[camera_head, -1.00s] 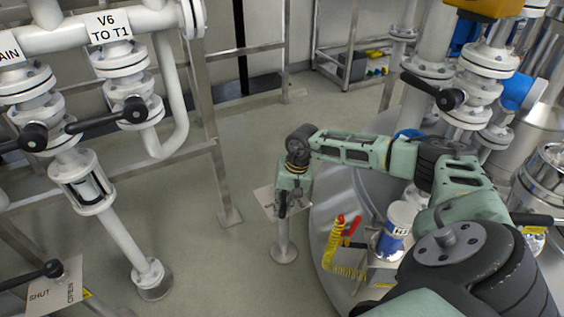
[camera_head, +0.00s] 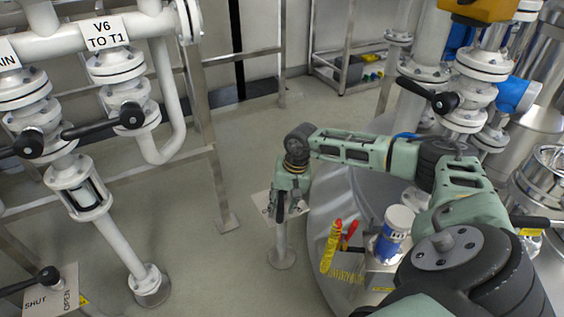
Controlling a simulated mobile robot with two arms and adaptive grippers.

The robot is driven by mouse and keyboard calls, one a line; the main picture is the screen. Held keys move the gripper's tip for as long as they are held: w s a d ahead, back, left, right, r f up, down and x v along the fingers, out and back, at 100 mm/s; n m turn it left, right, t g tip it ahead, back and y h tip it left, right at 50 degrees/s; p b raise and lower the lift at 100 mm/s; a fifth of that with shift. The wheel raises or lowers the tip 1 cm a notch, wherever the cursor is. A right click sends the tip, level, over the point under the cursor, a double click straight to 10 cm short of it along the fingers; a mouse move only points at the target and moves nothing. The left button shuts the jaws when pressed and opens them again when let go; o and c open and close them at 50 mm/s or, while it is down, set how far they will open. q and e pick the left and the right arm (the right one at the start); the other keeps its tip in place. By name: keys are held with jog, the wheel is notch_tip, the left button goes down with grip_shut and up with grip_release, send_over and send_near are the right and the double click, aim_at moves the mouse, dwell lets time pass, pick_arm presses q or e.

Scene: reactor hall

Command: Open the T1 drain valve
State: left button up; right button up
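A white sign at the top left edge, cut off so that only "AIN" (camera_head: 8,54) shows, hangs on a white pipe. Below it is a flanged valve with a black lever (camera_head: 30,143). At the lower left another black lever (camera_head: 47,276) lies over a plate marked SHUT and OPEN (camera_head: 62,295). Which of these is the T1 drain valve I cannot tell. My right gripper (camera_head: 281,212) points down in mid-view, in front of a small plate on a post (camera_head: 282,240). Its fingers are too small and dark to read. My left gripper is out of view.
A second valve (camera_head: 130,115) hangs under the "V6 TO T1" sign (camera_head: 105,33). A metal frame post (camera_head: 218,190) stands left of my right gripper. Grey floor between is open.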

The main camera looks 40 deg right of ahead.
notch_tip(320, 180, up, 10)
jog(key=s+d, duration=0.1)
jog(key=shift+s+d, duration=0.2)
jog(key=shift+s, duration=0.05)
